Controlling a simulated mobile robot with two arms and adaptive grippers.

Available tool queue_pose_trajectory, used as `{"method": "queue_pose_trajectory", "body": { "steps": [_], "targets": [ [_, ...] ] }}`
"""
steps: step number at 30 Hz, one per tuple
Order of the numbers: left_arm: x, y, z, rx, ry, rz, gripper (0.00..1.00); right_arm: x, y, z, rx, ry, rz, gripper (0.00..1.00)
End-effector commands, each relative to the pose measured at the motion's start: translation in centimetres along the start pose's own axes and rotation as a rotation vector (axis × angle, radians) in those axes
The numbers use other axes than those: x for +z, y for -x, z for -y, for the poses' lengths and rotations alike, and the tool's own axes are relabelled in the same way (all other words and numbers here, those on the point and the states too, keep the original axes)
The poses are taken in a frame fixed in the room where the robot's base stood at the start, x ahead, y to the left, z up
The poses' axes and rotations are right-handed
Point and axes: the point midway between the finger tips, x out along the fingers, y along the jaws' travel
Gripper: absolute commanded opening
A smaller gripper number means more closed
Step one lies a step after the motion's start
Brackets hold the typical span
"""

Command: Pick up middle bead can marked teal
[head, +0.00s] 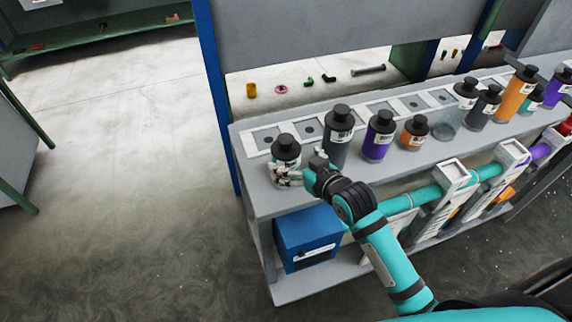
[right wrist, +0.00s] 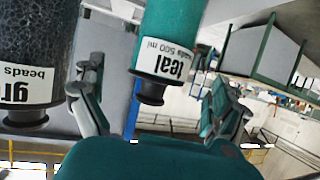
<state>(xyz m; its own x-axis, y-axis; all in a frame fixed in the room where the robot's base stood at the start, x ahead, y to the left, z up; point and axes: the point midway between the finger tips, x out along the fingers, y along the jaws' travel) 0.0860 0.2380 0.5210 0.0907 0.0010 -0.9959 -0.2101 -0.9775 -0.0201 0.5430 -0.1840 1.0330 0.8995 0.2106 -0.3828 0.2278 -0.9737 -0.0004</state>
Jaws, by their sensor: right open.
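The can labelled "teal" (right wrist: 182,30) shows upside down in the right wrist view, with its black cap toward my palm. In the head view a can with a black cap and white label (head: 286,147) stands at the near left end of the bench; it appears to be the same can, though its body colour is mostly hidden. My right gripper (head: 288,175) is open close in front of it. In the right wrist view the fingers of this gripper (right wrist: 155,105) lie on either side of the teal can, with gaps visible. My left gripper is out of view.
A taller grey can (head: 341,137) stands just right, and is close to one finger. Purple (head: 377,145) and orange (head: 413,137) cans follow along the bench (head: 262,201). A blue box (head: 305,237) sits on the lower shelf. The floor at left is clear.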

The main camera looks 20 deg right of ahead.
Motion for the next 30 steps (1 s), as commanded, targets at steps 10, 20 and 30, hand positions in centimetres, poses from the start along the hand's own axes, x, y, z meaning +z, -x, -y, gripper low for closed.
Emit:
{"method": "queue_pose_trajectory", "body": {
  "steps": [10, 20, 30],
  "targets": [
    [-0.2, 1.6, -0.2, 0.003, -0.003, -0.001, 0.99, -0.4, -3.0, 0.0, -0.001, -0.001, 0.002, 1.0],
    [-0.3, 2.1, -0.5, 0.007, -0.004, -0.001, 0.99, 0.0, -5.9, 0.0, 0.0, 0.0, 0.001, 1.0],
    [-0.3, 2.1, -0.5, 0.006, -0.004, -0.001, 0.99, 0.0, -5.9, 0.0, 0.0, 0.0, 0.001, 0.79]
  ]
}}
